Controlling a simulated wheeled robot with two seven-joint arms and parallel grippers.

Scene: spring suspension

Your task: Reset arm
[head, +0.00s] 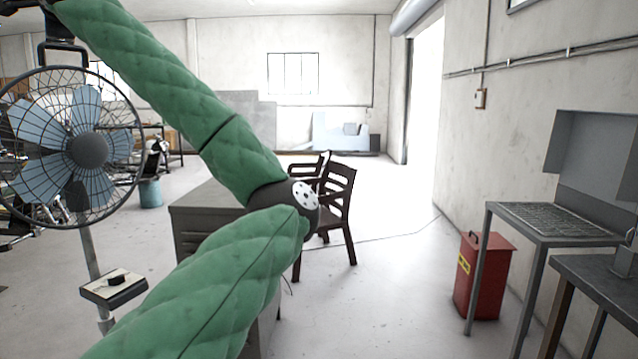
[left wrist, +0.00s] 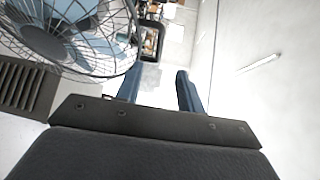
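My left arm, in a green quilted sleeve, rises from the lower left of the head view, bends at a dark elbow in the middle and runs back up to the top left corner. Its far end lies at the picture's edge, so the fingers are not clear there. In the left wrist view my left gripper (left wrist: 158,72) shows two blue fingers standing apart with nothing between them. My right arm and gripper are in neither view.
A caged fan (head: 88,150) stands at the left, close to my left arm's end; it also shows in the wrist view (left wrist: 60,35). A grey cabinet (head: 195,215), wooden chairs (head: 338,195), a red bin (head: 483,275) and a metal desk (head: 560,228) stand around. Floor right of centre is clear.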

